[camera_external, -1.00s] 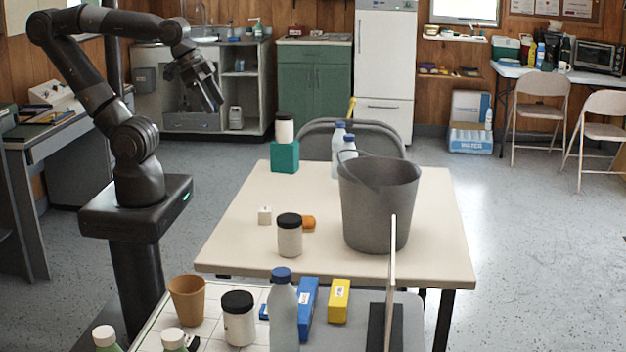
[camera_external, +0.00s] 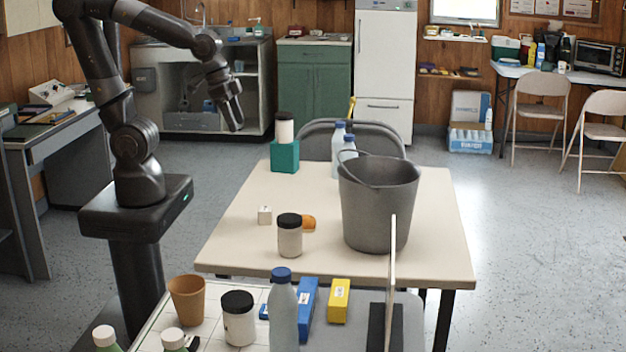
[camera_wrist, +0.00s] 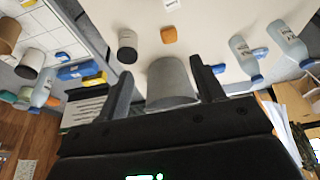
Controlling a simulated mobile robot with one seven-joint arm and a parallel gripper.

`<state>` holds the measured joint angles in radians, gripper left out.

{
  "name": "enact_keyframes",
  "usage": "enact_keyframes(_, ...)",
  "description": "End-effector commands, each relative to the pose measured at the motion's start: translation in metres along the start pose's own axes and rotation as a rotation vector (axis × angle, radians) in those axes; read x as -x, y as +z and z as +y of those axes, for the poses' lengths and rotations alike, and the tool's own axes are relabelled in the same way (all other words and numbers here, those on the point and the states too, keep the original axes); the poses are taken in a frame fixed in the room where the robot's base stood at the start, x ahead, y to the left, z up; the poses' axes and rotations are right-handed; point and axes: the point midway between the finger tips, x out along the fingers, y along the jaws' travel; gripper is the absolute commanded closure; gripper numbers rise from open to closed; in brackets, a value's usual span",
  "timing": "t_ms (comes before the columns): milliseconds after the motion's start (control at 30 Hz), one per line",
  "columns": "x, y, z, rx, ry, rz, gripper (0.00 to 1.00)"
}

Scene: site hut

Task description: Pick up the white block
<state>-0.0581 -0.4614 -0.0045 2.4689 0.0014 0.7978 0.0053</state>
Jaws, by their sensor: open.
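The white block (camera_external: 265,215) is a small cube on the cream table, left of an orange object (camera_external: 308,222) and a dark-lidded jar (camera_external: 290,238). In the wrist view a small white piece at the top edge, partly cut off, looks like the block (camera_wrist: 170,3). My gripper (camera_external: 234,122) hangs in the air well above and to the upper left of the block, with its fingers pointing down. In the wrist view my gripper (camera_wrist: 160,67) shows two fingers spread apart with nothing held between them.
A grey bucket (camera_external: 365,215) stands on the table's right side. A teal box (camera_external: 285,157) with a jar on it and bottles (camera_external: 338,150) stand at the back. A nearer tray table holds a cup (camera_external: 187,300), bottles and boxes. The table's left part is mostly clear.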

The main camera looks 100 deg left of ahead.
Motion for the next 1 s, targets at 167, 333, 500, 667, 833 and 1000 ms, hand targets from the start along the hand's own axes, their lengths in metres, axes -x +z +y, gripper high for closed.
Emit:
enact_keyframes(167,-0.048,-0.011,-0.010,0.027,-0.009,-0.096,0.38)
enact_keyframes(333,-0.094,-0.013,-0.021,0.051,-0.013,-0.179,0.38)
enact_keyframes(500,-0.140,-0.010,-0.031,0.076,-0.014,-0.258,0.38)
enact_keyframes(667,-0.172,-0.003,-0.038,0.093,-0.013,-0.311,0.38)
enact_keyframes(833,-0.188,0.001,-0.041,0.101,-0.012,-0.336,0.38)
enact_keyframes(1000,-0.204,0.007,-0.041,0.101,-0.012,-0.341,0.38)
